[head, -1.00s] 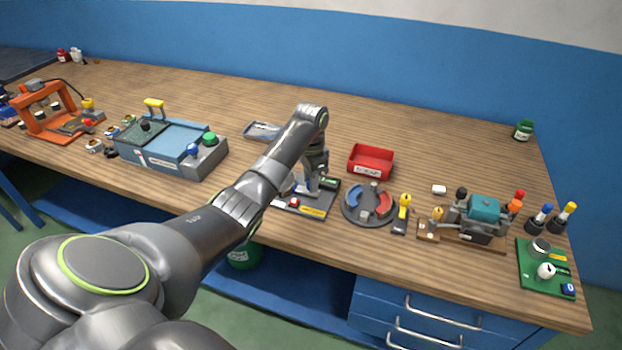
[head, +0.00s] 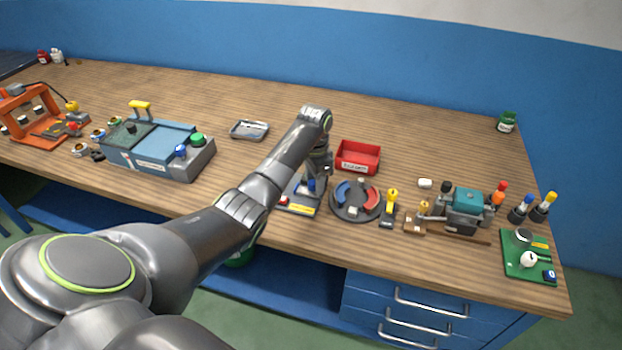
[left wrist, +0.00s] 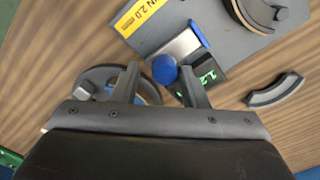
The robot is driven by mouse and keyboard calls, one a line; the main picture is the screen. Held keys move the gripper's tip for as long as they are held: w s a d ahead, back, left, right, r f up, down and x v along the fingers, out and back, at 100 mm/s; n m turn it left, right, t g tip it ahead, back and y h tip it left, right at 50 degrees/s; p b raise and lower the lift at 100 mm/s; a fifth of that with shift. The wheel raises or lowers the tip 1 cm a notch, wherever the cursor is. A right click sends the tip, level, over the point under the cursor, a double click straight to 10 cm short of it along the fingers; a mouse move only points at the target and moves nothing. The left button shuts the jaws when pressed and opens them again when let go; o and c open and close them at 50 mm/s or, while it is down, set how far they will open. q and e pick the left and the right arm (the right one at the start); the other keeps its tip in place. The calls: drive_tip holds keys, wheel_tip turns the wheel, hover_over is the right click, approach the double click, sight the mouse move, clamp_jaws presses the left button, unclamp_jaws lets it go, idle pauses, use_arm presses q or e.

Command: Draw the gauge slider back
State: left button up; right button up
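The gauge is a dark plate (head: 299,210) with a yellow label, near the bench's front edge. In the left wrist view the same plate (left wrist: 228,40) shows a label reading "2.0 mm", a metal slider block with a blue edge, and a green digital display (left wrist: 207,76), partly hidden by a finger. A round blue knob (left wrist: 165,69) stands by the block. My left gripper (left wrist: 160,74) is open, its fingertips to either side of the knob, with a gap visible. In the head view my left gripper (head: 314,178) is over the gauge, mostly hidden by its own arm. My right gripper is not in view.
A round dial with blue and red arcs (head: 341,211) sits right of the gauge, and a red bin (head: 358,157) behind it. A blue-grey machine (head: 155,152) and a metal tray (head: 249,130) stand left. A teal vise-like device (head: 465,209) is farther right.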

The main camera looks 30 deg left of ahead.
use_arm(q)
drive_tip(key=shift+o, duration=0.4)
drive_tip(key=shift+a, duration=0.1)
drive_tip(key=shift+r, duration=0.3)
wheel_tip(320, 180, up, 7)
drive_tip(key=shift+r, duration=0.2)
wheel_tip(320, 180, up, 8)
drive_tip(key=p, duration=0.7)
hover_over(314, 182)
drive_tip(key=shift+r+p, duration=0.75)
drive_tip(key=shift+p, duration=0.15)
drive_tip(key=shift+s+f, duration=0.1)
